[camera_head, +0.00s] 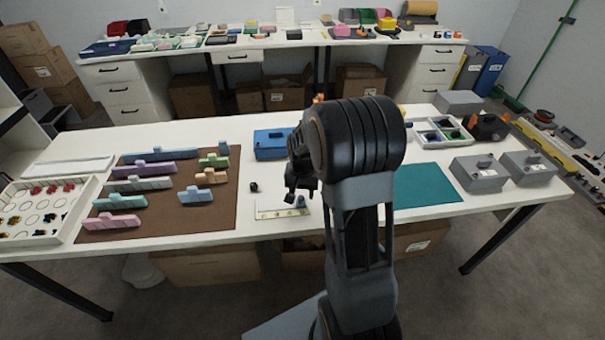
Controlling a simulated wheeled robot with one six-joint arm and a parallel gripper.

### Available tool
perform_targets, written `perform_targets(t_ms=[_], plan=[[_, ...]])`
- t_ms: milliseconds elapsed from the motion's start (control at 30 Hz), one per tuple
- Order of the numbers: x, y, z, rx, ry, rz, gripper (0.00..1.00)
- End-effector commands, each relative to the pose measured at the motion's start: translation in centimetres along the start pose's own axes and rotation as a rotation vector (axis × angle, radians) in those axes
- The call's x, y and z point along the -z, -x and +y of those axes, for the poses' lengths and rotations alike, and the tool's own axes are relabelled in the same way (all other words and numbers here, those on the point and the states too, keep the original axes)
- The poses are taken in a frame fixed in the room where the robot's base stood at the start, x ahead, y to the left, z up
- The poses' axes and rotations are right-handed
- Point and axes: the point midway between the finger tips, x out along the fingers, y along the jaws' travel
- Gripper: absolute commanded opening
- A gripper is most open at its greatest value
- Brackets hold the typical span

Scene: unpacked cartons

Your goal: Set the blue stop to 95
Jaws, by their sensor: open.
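A small blue-grey stop (301,201) stands at the right end of a pale scale strip (270,213) near the table's front edge. The strip's marks are too small to read, so I cannot tell the stop's value. My gripper (298,190) is black, points down and is open. It is just above and beside the stop in the picture. I cannot tell whether it touches the stop. My arm hides the area right of the strip.
A brown mat (225,205) with several coloured blocks lies left. A blue box (271,143) is behind. A teal mat (430,186) and grey boxes (478,173) are right. White table shows around the strip.

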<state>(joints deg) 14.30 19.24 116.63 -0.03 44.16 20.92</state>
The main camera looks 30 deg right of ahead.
Motion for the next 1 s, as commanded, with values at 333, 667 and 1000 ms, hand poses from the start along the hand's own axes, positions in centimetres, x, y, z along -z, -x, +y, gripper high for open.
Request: perform_targets(t_ms=[333, 667, 1000], plan=[[0.1, 7.3, 0.0, 0.001, -0.001, 0.005, 0.48], [0.1, 10.9, 0.1, 0.000, 0.000, 0.003, 0.48], [0.0, 11.3, 0.1, 0.000, 0.000, 0.001, 0.48]])
